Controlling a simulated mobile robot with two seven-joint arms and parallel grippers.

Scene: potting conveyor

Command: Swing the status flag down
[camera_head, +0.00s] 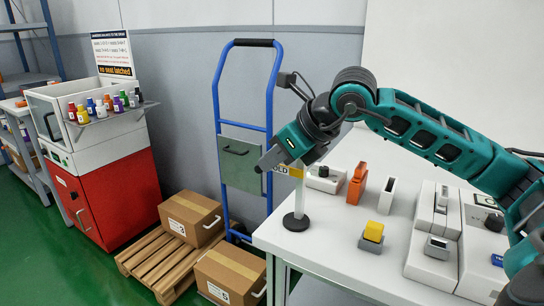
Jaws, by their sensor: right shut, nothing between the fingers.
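The status flag (283,171) is a small yellow plate with black lettering, of which "OLD" can be read. It sits by a white post (300,197) on a round base near the left edge of the white table. My right gripper (267,160) is shut and empty, its dark fingers pointing down and left. In the picture it overlaps the top of the flag and post and hides part of them. I cannot tell whether it touches the flag. My left gripper is out of view.
On the table (335,246) stand a yellow block on a grey base (372,235), an orange item (357,184) and several white devices. A blue hand truck (217,110) stands behind the table. Cartons (190,215) on a pallet and a red cabinet (120,195) are at left.

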